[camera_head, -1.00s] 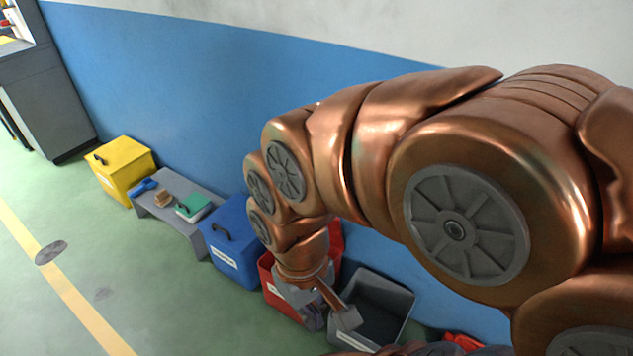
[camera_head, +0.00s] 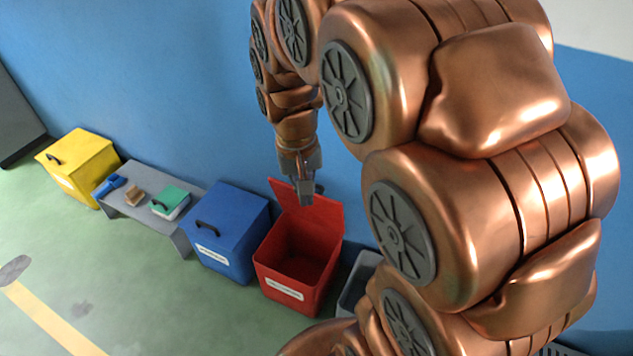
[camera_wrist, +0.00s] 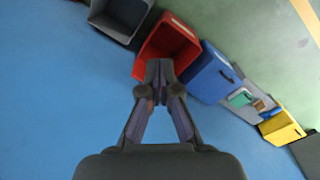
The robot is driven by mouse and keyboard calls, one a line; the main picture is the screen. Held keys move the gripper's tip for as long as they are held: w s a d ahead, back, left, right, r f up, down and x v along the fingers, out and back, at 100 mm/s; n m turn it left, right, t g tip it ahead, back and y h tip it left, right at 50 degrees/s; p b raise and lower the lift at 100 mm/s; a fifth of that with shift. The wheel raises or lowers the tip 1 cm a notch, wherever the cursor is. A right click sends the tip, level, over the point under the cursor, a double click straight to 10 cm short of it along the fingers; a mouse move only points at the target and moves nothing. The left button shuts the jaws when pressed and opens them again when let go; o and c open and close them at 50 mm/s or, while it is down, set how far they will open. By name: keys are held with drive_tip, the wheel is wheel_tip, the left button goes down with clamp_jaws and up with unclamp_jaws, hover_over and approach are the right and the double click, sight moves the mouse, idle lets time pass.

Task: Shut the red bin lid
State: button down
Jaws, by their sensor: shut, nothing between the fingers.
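The red bin (camera_head: 297,262) stands on the floor against the blue wall, with its inside showing empty. Its red lid (camera_head: 322,217) is up, tilted back toward the wall. My gripper (camera_head: 306,198) points down in front of the raised lid in the head view and covers part of it. The fingers are shut with nothing between them. In the wrist view the red bin (camera_wrist: 172,45) lies beyond the fingertips of my gripper (camera_wrist: 160,68), its opening showing. I cannot tell whether the fingers touch the lid.
A blue bin (camera_head: 230,232) with a closed lid stands just left of the red bin. A grey open bin (camera_head: 358,285) is close on its right. Further left are a grey bench (camera_head: 150,207) with small items and a yellow bin (camera_head: 78,165). Green floor in front is clear.

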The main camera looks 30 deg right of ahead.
drive_tip(key=w+d+f+m+t+h+b, duration=0.1)
drive_tip(key=w+d+f+m+b, duration=0.35)
drive_tip(key=w+d+f, duration=0.8)
drive_tip(key=w+d+f+m+t+b, duration=0.1)
drive_tip(key=w+d+f+m+b, duration=0.2)
drive_tip(key=w+d+f+b, duration=0.85)
drive_tip(key=w+f+p, duration=0.1)
drive_tip(key=w+f, duration=0.1)
drive_tip(key=f, duration=0.1)
drive_tip(key=w+f+p, duration=0.2)
drive_tip(key=f, duration=0.2)
drive_tip(key=w+f+p, duration=0.2)
drive_tip(key=f, duration=0.2)
drive_tip(key=shift+w+a, duration=0.15)
drive_tip(key=shift+a, duration=0.1)
drive_tip(key=shift+a+h, duration=0.2)
drive_tip(key=shift+h, duration=0.1)
